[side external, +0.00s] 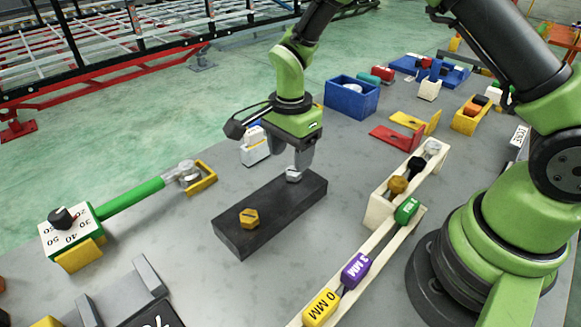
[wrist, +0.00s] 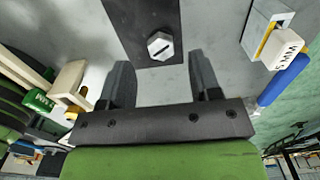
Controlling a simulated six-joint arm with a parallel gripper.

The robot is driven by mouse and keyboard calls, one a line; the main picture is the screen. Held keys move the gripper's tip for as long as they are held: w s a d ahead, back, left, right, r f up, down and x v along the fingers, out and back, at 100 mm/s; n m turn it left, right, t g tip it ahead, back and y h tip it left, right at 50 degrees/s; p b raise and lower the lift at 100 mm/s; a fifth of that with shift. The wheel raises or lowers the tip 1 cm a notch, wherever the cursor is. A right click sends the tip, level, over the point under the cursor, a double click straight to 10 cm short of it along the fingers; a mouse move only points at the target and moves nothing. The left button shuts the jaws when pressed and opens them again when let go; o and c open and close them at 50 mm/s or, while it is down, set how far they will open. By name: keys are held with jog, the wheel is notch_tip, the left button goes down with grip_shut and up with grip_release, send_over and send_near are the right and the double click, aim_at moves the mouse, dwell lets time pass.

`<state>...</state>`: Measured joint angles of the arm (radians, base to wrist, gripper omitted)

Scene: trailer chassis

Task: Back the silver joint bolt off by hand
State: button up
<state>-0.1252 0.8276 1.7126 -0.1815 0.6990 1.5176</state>
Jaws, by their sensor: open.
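The silver joint bolt (side external: 293,174) stands near the far end of the dark block (side external: 264,212). In the wrist view the silver bolt (wrist: 160,45) shows as a hex head with a dark line across it, on the dark block (wrist: 132,14). My gripper (side external: 300,165) is right at the silver bolt in the side view, pointing down. In the wrist view my gripper's two fingers (wrist: 160,75) are apart with nothing between them, and the bolt head lies just beyond their tips. Contact cannot be told. A gold hex bolt (side external: 249,218) sits at the block's near end.
A green-handled torque tool (side external: 130,202) lies to the left. A wooden rack (side external: 411,185) with dark, gold and silver bolts stands to the right, beside labelled gauges (side external: 355,270). A white gauge block (side external: 255,146) and blue box (side external: 351,98) stand behind.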

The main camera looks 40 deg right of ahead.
aim_at(291, 172)
jog(key=shift+f, duration=2.15)
jog(key=c, duration=0.9)
